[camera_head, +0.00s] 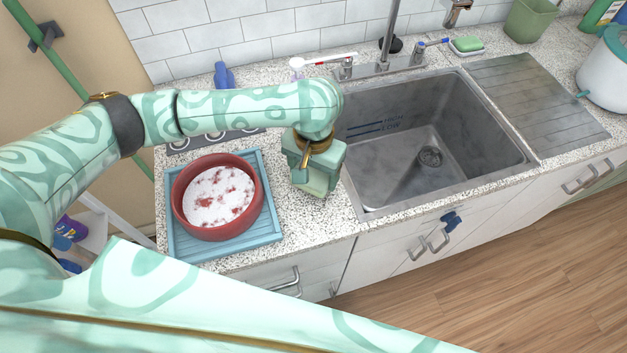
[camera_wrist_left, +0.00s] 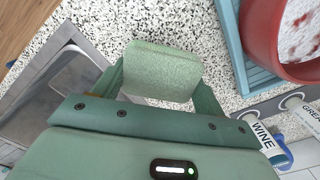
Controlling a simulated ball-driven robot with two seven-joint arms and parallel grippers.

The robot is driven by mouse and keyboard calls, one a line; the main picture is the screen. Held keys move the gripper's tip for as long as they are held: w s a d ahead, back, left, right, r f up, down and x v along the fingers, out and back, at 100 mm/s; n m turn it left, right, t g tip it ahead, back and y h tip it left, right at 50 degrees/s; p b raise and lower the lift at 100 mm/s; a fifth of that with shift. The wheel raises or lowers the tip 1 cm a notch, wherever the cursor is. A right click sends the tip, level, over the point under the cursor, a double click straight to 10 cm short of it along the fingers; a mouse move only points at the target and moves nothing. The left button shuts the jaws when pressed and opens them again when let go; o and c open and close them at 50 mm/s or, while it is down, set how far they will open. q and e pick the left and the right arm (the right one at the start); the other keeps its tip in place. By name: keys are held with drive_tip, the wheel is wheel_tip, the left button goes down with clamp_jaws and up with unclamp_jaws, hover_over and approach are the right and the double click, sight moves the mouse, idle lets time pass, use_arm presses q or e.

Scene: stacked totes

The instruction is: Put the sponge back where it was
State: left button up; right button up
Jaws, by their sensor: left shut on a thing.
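My left gripper (camera_head: 317,182) points down over the speckled counter between the red pot and the sink. In the left wrist view the left gripper (camera_wrist_left: 160,88) is shut on a pale green sponge (camera_wrist_left: 163,68), with one finger on each side of it. The sponge is a rounded block, and its underside is hidden. In the head view the gripper mostly hides it. I cannot tell whether it touches the counter. A bright green and white block (camera_head: 467,44) lies in a small dish behind the sink. My right gripper is not in view.
A red pot (camera_head: 246,222) with white, red-flecked contents stands on a blue tray (camera_head: 184,247), left of the gripper. The steel sink (camera_head: 405,150) is to the right, with a ribbed drainboard (camera_head: 540,105) beyond it. A faucet (camera_head: 385,62) rises behind. Bare counter (camera_head: 315,222) lies in front.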

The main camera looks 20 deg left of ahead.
sight(312, 180)
use_arm(q)
wheel_tip(312, 180, down, 3)
drive_tip(key=shift+s+a+f+b, duration=0.1)
drive_tip(key=shift+f+b, duration=0.1)
drive_tip(key=shift+b, duration=0.6)
drive_tip(key=shift+r, duration=0.25)
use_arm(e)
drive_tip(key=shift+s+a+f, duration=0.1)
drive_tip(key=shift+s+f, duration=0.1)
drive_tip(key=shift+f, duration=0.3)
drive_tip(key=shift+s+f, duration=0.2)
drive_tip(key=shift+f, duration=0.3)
use_arm(q)
drive_tip(key=o, duration=0.9)
drive_tip(key=shift+f+p, duration=0.1)
drive_tip(key=shift+p, duration=0.2)
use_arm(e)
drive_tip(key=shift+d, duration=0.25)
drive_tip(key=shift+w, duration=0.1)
use_arm(q)
wheel_tip(312, 180, up, 12)
drive_tip(key=p, duration=0.5)
drive_tip(key=shift+f+p, duration=0.1)
drive_tip(key=shift+p, duration=0.3)
drive_tip(key=shift+r, duration=0.2)
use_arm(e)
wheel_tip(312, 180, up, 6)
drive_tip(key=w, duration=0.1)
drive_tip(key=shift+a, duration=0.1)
